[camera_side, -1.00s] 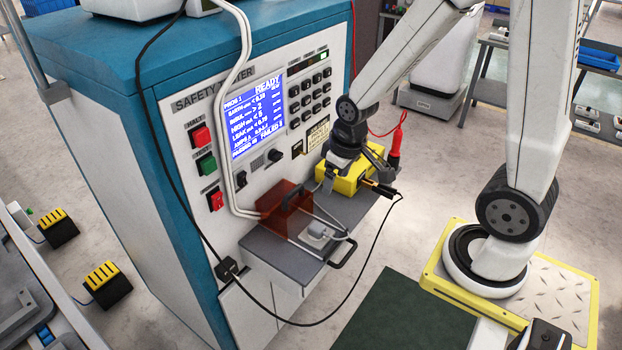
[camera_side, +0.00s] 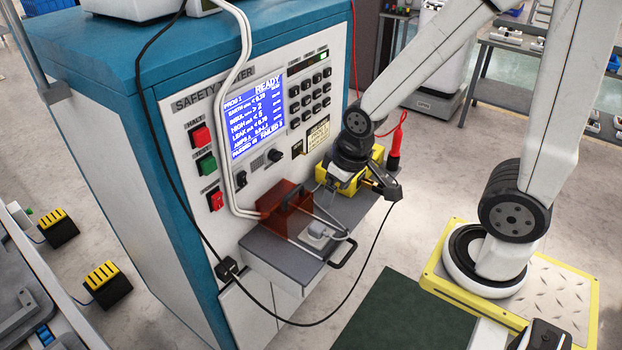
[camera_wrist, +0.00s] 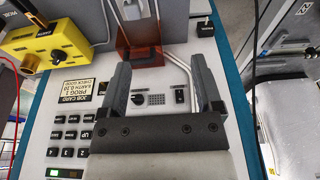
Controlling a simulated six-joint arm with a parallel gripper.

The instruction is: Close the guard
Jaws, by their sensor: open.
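The guard (camera_side: 287,208) is an orange-red translucent box on the grey shelf at the front of the safety tester. A thin rail frame with a black handle (camera_side: 343,254) reaches forward from the shelf. A small grey device (camera_side: 318,234) sits uncovered in front of the guard. In the wrist view the guard (camera_wrist: 140,38) shows ahead of the fingers, at the top centre. My gripper (camera_wrist: 160,65) is open and empty, apart from the guard. In the side view it is partly hidden beside the yellow box, right of and behind the guard.
The yellow box (camera_wrist: 52,42) with a brass probe stands close to my gripper. The tester's button panel (camera_wrist: 70,135) lies close by. A black cable loops before the shelf, and pale tubes run down to the guard. A red probe (camera_side: 394,150) stands at the shelf's right end.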

